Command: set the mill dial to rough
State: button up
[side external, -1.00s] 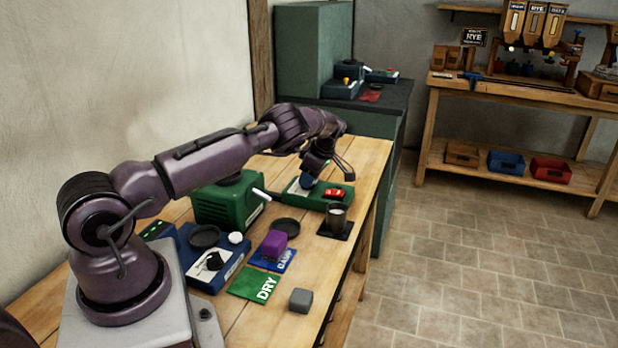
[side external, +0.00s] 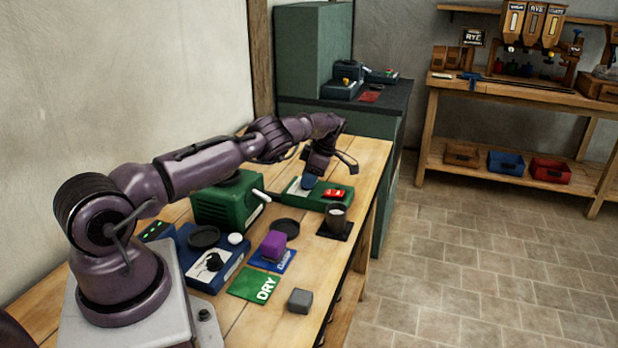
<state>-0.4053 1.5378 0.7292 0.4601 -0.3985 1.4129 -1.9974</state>
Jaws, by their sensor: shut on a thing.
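A low green unit (side external: 325,205) with a pale face and a red piece (side external: 334,194) on top stands at the far end of the wooden bench. A blue knob (side external: 308,182), which looks like the dial, sits on its pale face. My gripper (side external: 309,178) points down over this unit and is shut on the blue knob. The fingertips are small in this view and partly hidden by the wrist. Any marks around the dial are too small to read.
A green machine (side external: 222,205) with a white-tipped lever stands left of the unit. A dark cup (side external: 336,218) on a black mat is close in front.

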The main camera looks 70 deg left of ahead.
jog(key=o, duration=0.9)
jog(key=v, duration=0.4)
jog(key=shift+w+r, duration=0.1)
jog(key=shift+r, duration=0.15)
notch_tip(320, 180, up, 8)
jog(key=shift+d+f, duration=0.15)
jog(key=shift+f, duration=0.1)
